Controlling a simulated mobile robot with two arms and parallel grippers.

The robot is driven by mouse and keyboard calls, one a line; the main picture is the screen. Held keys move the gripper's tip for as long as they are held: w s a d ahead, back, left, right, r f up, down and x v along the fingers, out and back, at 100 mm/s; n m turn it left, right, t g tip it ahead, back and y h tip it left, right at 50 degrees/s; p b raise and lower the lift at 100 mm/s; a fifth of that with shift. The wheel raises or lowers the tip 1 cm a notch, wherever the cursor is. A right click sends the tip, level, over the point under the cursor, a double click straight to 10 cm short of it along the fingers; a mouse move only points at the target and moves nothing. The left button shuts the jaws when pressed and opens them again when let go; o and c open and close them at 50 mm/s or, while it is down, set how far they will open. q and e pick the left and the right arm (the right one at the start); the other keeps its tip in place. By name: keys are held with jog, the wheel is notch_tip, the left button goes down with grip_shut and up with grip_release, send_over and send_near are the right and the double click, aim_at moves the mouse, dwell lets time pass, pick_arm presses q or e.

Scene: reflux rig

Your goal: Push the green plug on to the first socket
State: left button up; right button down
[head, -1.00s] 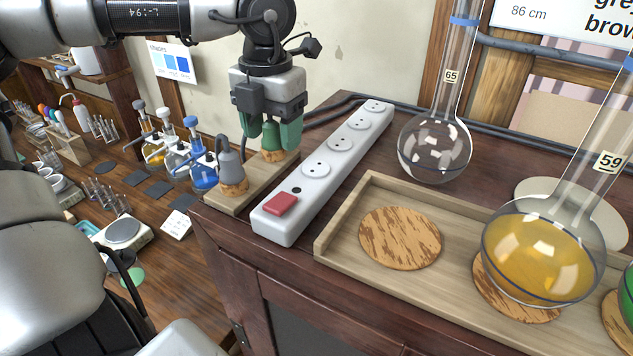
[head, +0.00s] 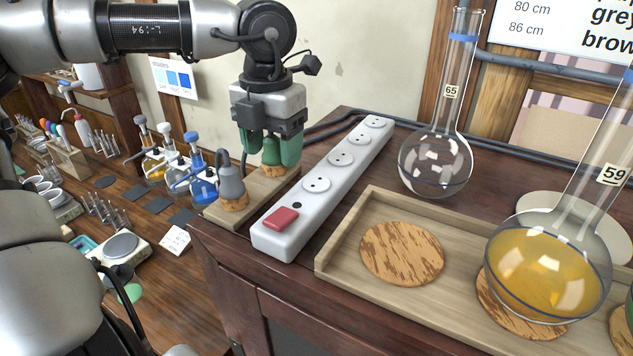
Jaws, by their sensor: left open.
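The green plug (head: 271,152) stands upright on a cork base on a wooden board (head: 226,216) left of the power strip. My left gripper (head: 270,150) points down over it, with one green finger on each side of the plug; it is open. The white power strip (head: 298,226) lies on the cabinet top with several round sockets in a row and a red switch (head: 280,218) at its near end. The socket nearest the switch (head: 316,184) is empty. My right gripper is not in view.
A grey plug (head: 230,182) on cork stands just left of the green one. A wooden tray (head: 334,252) with cork rings and a flask of yellow liquid (head: 545,270) lies to the right. An empty flask (head: 436,165) stands behind it.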

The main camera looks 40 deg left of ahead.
aim_at(272, 137)
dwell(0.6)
pick_arm(q)
jog(key=shift+c, duration=0.3)
grip_shut()
jog(key=shift+r+p, duration=1.65)
jog(key=shift+r, duration=1.35)
